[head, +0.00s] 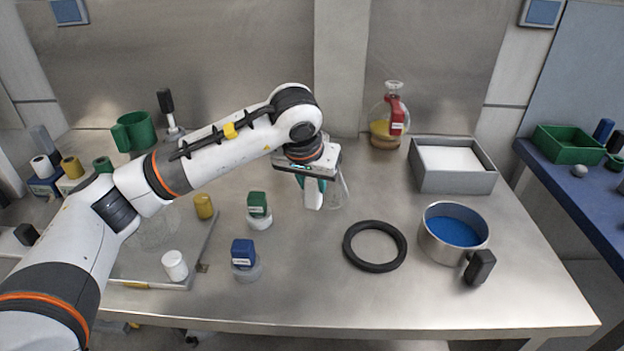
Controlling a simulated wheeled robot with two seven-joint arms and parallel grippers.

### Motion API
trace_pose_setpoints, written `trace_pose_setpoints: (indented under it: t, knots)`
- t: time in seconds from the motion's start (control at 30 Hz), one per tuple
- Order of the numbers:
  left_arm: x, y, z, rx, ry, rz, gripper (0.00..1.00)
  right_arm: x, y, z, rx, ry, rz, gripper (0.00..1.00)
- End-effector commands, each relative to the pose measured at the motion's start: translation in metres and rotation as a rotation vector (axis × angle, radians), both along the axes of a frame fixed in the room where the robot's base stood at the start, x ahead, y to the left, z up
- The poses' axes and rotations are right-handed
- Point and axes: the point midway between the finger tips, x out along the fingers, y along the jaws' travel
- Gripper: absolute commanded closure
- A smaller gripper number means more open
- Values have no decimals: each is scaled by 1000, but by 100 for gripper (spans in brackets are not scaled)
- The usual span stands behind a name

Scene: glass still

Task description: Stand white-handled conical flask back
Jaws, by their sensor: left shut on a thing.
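My left gripper (314,190) is over the middle of the steel table, pointing down, and is shut on the white-handled conical flask (339,190). The flask is clear glass and shows just to the right of the fingers. The gripper hides much of it, including most of its handle. I cannot tell whether its base touches the table. My right gripper is not in view.
A black ring (375,223) lies front right of the flask, beside a steel pan (438,250) with blue contents. A grey box (455,183) and a red-clamped round flask (387,115) stand behind. Green-topped (257,204) and blue-topped (243,252) items stand left.

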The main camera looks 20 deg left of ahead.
Motion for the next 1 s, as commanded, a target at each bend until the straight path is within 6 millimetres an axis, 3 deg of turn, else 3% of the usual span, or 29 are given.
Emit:
trace_pose_setpoints:
  t: [0.63, 0.67, 0.8, 1.0]
  knots:
    - [0, 0, -9, -1, -3, 0, 100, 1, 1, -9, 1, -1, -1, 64]
    - [0, 0, -9, -1, -3, 0, 70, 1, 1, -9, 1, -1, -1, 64]
    - [0, 0, -9, 0, -2, 1, 47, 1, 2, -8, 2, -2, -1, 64]
    - [0, 0, -9, 0, -1, 0, 46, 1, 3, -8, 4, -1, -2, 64]
